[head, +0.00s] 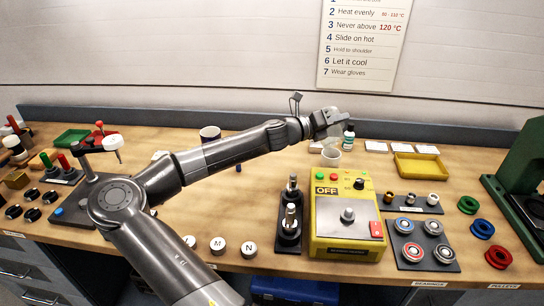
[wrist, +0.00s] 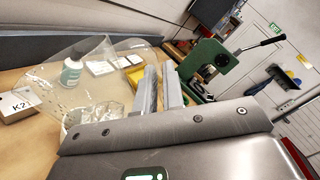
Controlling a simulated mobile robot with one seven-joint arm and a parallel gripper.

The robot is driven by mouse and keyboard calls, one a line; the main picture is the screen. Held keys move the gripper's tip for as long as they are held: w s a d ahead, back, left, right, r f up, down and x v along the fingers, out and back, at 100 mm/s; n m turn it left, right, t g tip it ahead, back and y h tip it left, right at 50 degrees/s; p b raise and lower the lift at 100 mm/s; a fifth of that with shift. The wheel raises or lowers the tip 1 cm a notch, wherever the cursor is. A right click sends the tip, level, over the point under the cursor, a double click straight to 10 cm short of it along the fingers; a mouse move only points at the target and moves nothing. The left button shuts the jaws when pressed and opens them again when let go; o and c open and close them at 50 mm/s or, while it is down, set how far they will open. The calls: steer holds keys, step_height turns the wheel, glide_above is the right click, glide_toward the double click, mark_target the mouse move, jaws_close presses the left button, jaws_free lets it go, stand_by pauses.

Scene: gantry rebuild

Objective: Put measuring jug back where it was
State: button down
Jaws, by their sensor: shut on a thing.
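The measuring jug is a clear, see-through vessel (wrist: 48,88) at the left of the wrist view, seen large and close beside the fingers. My gripper (wrist: 160,88) is shut on it, though the exact grip spot is hard to make out. In the head view my gripper (head: 335,119) is at the back of the bench, near the wall, and the jug is too faint there to outline surely. The jug's base is unclear, so I cannot tell whether it touches the bench.
A small bottle (head: 349,138) and a pale cup (head: 331,157) stand close to my gripper. White cards (head: 376,147) and a yellow tray (head: 419,168) lie to the right. A yellow hotplate (head: 348,232) stands in front. A green press (head: 522,175) stands far right.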

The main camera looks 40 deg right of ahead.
steer(key=w+t, duration=0.2)
steer(key=w, duration=0.1)
steer(key=w+t, duration=0.2)
steer(key=w, duration=0.1)
steer(key=w+a+t, duration=0.1)
steer(key=w+t, duration=0.1)
steer(key=w, duration=0.1)
steer(key=shift+f+m+h, duration=0.2)
steer(key=shift+m+h, duration=0.1)
steer(key=w+a+r+t+y, duration=0.1)
steer(key=w+a+r+t, duration=0.3)
steer(key=w, duration=0.4)
steer(key=f+m, duration=0.1)
steer(key=f, duration=0.4)
steer(key=d+f, duration=0.1)
steer(key=f, duration=0.5)
steer(key=f+m+t, duration=0.1)
steer(key=f, duration=0.5)
steer(key=shift+s+d+f+m, duration=0.2)
steer(key=shift+s+f+m, duration=0.05)
steer(key=shift+s+m, duration=0.05)
steer(key=shift+f, duration=2.2)
steer(key=c, duration=1.5)
jaws_free()
steer(key=shift+f, duration=0.1)
steer(key=shift+c, duration=0.2)
steer(key=v, duration=1.2)
steer(key=shift+s+r, duration=0.1)
steer(key=shift+r, duration=0.15)
